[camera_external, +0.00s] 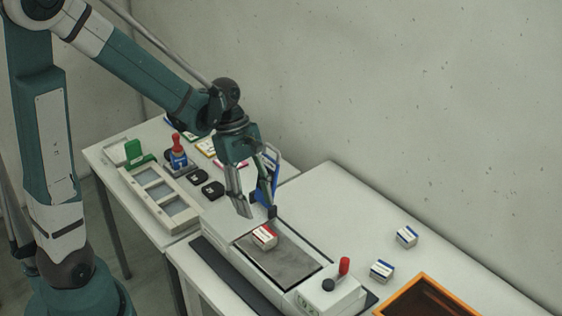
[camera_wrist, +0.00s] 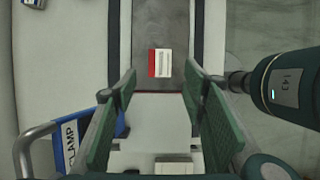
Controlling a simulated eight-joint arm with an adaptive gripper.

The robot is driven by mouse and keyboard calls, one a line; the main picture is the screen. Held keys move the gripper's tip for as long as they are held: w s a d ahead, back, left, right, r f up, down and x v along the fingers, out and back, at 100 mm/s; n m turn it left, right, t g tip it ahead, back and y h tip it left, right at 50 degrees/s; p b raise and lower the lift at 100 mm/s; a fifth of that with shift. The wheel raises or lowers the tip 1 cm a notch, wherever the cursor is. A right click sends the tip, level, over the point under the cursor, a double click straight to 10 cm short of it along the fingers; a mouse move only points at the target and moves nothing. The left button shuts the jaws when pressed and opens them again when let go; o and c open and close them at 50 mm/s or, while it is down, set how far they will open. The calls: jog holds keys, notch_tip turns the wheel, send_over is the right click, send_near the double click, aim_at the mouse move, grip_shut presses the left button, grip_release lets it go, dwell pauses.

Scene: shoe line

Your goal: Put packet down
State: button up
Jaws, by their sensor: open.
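A small red and white packet (camera_external: 264,236) lies on the grey metal plate (camera_external: 285,262) of the machine, near the plate's end closest to my gripper. My gripper (camera_external: 256,212) is open and empty above that end of the machine, apart from the packet. In the wrist view the packet (camera_wrist: 160,63) lies on the dark plate (camera_wrist: 160,20), beyond the fingertips of my gripper (camera_wrist: 160,82) and between their lines. Nothing is between the fingers.
Two blue and white packets (camera_external: 406,237) (camera_external: 382,270) lie on the white table at right, near an orange-rimmed tray (camera_external: 425,283). A red-knobbed lever (camera_external: 344,266) stands at the plate's far end. A blue clamp part (camera_wrist: 72,145) is close to my gripper's left.

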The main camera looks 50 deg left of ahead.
jog(key=shift+v, duration=1.7)
jog(key=s+r+m+t+y, duration=0.4)
jog(key=s+r+m+t, duration=0.3)
jog(key=m, duration=1.1)
jog(key=v, duration=0.8)
jog(key=shift+d, duration=0.2)
notch_tip(320, 180, down, 10)
jog(key=b, duration=1)
